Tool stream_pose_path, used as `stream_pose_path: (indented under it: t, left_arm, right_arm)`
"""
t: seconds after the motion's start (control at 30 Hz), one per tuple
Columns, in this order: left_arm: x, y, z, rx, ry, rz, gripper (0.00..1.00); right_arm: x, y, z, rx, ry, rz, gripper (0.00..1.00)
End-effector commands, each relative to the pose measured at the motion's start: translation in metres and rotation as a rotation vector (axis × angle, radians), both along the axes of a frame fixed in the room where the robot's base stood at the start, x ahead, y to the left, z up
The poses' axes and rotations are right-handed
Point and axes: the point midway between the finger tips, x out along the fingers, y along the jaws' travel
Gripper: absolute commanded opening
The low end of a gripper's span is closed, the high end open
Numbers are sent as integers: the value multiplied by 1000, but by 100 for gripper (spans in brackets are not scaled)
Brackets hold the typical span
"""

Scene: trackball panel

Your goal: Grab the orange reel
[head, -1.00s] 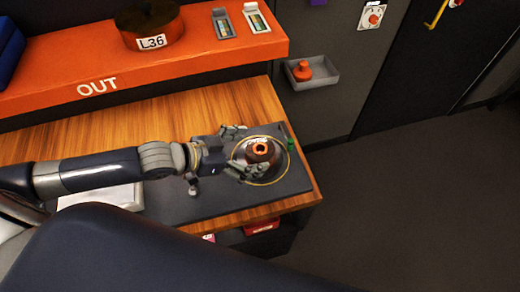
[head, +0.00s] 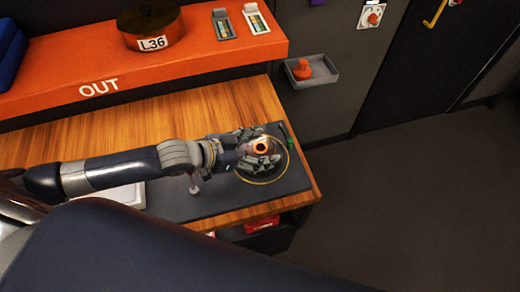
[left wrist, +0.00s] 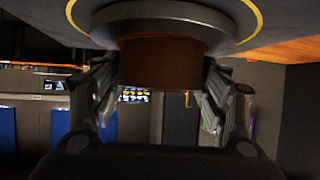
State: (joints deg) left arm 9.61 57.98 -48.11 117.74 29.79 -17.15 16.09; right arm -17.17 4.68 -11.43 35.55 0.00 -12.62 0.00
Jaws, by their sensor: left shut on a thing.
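The orange reel (head: 261,147) shows as a small round orange top with a dark centre, over a round base on the dark panel (head: 195,208). In the left wrist view the reel (left wrist: 160,63) is a shaded orange-brown cylinder against a grey disc. My left gripper (head: 257,149) is shut on it, with one finger on each side. In the left wrist view the fingers (left wrist: 160,88) flank the cylinder. The finger contact is partly dark. My right gripper is not in view.
A yellow ring (head: 268,183) surrounds the held spot, with a green piece (head: 292,143) beside it. An orange shelf (head: 185,65) marked OUT holds a round item labelled L36 (head: 151,25). A grey wall tray (head: 325,77) holds an orange-red piece (head: 302,70). Open floor lies right.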

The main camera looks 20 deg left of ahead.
Motion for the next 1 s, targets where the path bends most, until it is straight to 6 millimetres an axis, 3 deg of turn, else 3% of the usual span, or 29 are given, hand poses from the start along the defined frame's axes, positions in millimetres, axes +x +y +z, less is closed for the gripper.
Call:
stream_pose_path:
  t: [0.27,0.5,1.0]
  left_arm:
    - [0,0,6,0,0,0,42]
    - [0,0,36,1,-5,-2,42]
    - [-74,11,38,1,7,0,42]
  right_arm:
    - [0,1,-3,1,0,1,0]
    - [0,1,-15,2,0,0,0]
    - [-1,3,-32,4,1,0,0]
